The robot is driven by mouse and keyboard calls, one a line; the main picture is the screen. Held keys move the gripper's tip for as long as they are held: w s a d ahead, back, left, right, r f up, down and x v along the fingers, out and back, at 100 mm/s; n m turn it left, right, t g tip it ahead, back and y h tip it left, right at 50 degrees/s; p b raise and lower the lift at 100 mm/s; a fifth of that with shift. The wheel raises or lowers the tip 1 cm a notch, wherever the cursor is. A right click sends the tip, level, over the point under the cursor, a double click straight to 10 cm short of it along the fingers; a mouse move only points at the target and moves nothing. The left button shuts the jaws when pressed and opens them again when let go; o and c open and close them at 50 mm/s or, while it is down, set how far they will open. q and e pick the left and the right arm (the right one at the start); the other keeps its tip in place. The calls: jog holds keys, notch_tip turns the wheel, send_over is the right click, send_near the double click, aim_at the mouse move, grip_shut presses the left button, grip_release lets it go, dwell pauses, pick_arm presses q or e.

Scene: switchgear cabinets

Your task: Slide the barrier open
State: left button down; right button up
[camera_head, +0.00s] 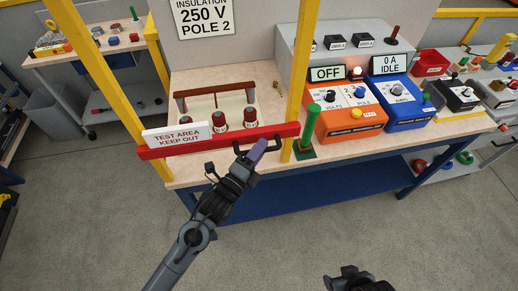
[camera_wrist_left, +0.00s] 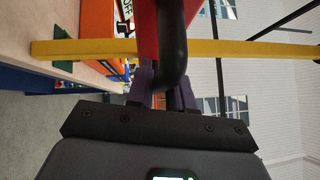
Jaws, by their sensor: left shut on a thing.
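The barrier (camera_head: 220,141) is a red bar across the front of the yellow-framed bay, with a white "TEST AREA KEEP OUT" sign (camera_head: 177,135) on its left part. A black handle (camera_head: 237,148) sits on its right part. My left gripper (camera_head: 255,152) is at this handle, with its purple fingers shut on it. In the left wrist view the dark handle (camera_wrist_left: 172,45) passes between the fingers, with the red barrier (camera_wrist_left: 146,28) behind it. My right gripper (camera_head: 350,279) is low at the bottom edge, away from the bench; its jaws are not clear.
Yellow posts (camera_head: 302,70) frame the bay, which holds several red-topped insulators (camera_head: 220,119). A green post (camera_head: 310,125) stands right of the barrier. An orange unit (camera_head: 345,119) reading OFF and a blue unit (camera_head: 398,105) stand on the bench further right. The floor in front is clear.

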pick_arm(q)
notch_tip(320, 180, up, 29)
jog(key=p, duration=1.8)
jog(key=shift+p, duration=0.3)
jog(key=c, duration=1.1)
grip_release()
jog(key=b+v, duration=0.3)
jog(key=v, duration=0.8)
jog(key=shift+b, duration=0.3)
